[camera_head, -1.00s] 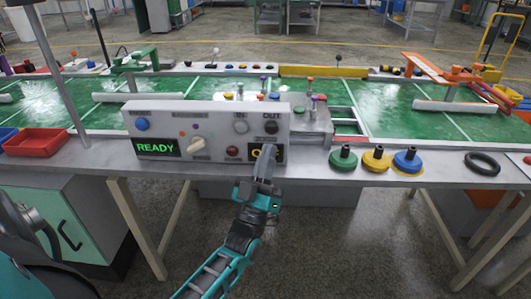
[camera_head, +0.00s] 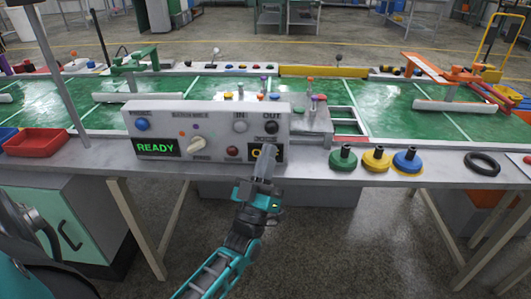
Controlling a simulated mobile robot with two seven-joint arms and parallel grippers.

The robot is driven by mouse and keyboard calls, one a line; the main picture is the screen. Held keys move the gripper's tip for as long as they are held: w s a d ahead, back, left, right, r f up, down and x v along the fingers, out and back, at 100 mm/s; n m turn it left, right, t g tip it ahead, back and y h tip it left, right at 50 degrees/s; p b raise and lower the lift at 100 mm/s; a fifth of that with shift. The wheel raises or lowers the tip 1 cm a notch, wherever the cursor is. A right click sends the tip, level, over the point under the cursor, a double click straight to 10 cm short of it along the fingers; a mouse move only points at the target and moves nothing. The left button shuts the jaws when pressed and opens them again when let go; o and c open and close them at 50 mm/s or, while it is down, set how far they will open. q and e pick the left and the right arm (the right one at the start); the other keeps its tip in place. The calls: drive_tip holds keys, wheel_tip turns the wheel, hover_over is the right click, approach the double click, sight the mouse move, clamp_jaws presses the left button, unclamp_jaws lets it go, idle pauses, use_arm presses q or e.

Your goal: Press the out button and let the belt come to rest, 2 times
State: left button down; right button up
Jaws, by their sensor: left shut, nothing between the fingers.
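The grey control panel (camera_head: 208,113) stands at the near edge of the bench. Its OUT button (camera_head: 272,127) is black and sits at the upper right of the panel, under the label OUT. A green READY display (camera_head: 156,147) is lit at the lower left. A small display (camera_head: 279,152) at the lower right is partly hidden behind my fingers. My left gripper (camera_head: 266,150) is shut and empty, pointing up in front of that display, just below the OUT button. The green belt (camera_head: 410,108) lies behind the panel. My right gripper is not in view.
The panel also has an IN button (camera_head: 240,126), a blue button (camera_head: 143,124), a red button (camera_head: 232,151) and a white knob (camera_head: 196,144). Green, yellow and blue (camera_head: 407,160) knobbed discs and a black ring (camera_head: 482,163) lie to the right. A red tray (camera_head: 36,142) is at left.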

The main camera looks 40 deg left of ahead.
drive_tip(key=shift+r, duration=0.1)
use_arm(q)
drive_tip(key=s+n+g+h+p, duration=0.1)
drive_tip(key=n+h+p, duration=0.1)
drive_tip(key=h, duration=0.1)
drive_tip(key=s+d+n+g+h+p, duration=0.1)
drive_tip(key=n+h+p, duration=0.1)
drive_tip(key=h+p, duration=0.1)
drive_tip(key=s+n+g+h+p, duration=0.1)
drive_tip(key=n+h+p, duration=0.1)
drive_tip(key=h, duration=0.1)
drive_tip(key=shift+s+d+p, duration=0.15)
drive_tip(key=shift+d+p, duration=0.15)
drive_tip(key=shift+d, duration=0.1)
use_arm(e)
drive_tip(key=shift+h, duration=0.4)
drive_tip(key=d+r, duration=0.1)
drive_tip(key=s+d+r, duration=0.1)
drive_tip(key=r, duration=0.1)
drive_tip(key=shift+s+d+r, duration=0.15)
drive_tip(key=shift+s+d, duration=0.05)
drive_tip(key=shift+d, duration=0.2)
